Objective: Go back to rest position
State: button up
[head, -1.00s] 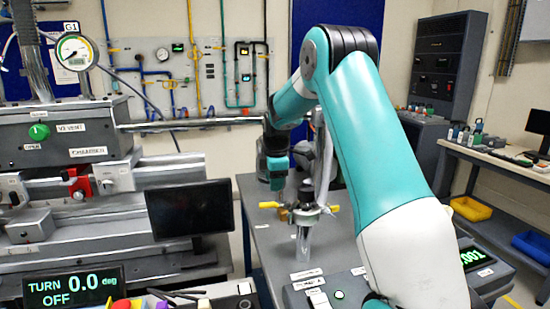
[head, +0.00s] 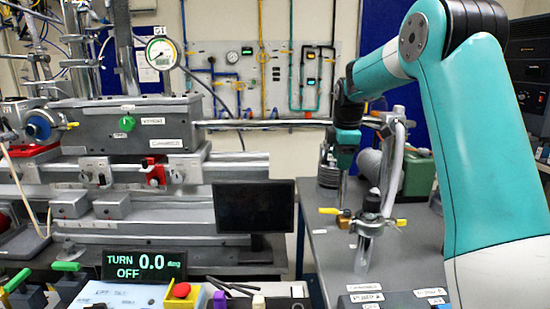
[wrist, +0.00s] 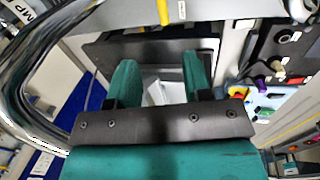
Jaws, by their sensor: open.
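My gripper (wrist: 161,82) is open in the wrist view, with its two teal fingers apart. I see nothing held between them; a pale surface shows in the gap, behind the fingers. In the head view my teal and white arm rises at the right and bends down to its end above the grey bench (head: 325,245). The wrist part hangs just behind and left of a clear tube with a yellow-handled valve (head: 372,203). I cannot tell from the head view whether they touch, and the fingertips are not clear there.
A dark monitor (head: 254,207) stands left of the bench, before the grey chamber (head: 125,132) with its gauge (head: 161,53). A turn display (head: 143,265) and a red button (head: 182,290) are at the front. In the wrist view, silver hoses curve close by on the left (wrist: 28,70).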

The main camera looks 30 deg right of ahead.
jog(key=shift+a, duration=0.1)
jog(key=s+a+r+m+y, duration=0.1)
jog(key=s+a, duration=0.3)
jog(key=a, duration=0.7)
jog(key=s+a+r+m+y, duration=0.1)
jog(key=s+a, duration=0.3)
jog(key=a, duration=0.7)
jog(key=s+a+f+m+g+y, duration=0.1)
jog(key=s+a, duration=0.6)
jog(key=s, duration=0.3)
jog(key=s+a+f+m+g+y+p, duration=0.1)
jog(key=s+a+m+y, duration=0.1)
jog(key=s+a, duration=0.5)
jog(key=s, duration=0.4)
jog(key=shift+s+a+f+p, duration=0.25)
jog(key=shift+a+f+p, duration=0.05)
jog(key=shift+a+f, duration=0.1)
jog(key=shift+c, duration=0.2)
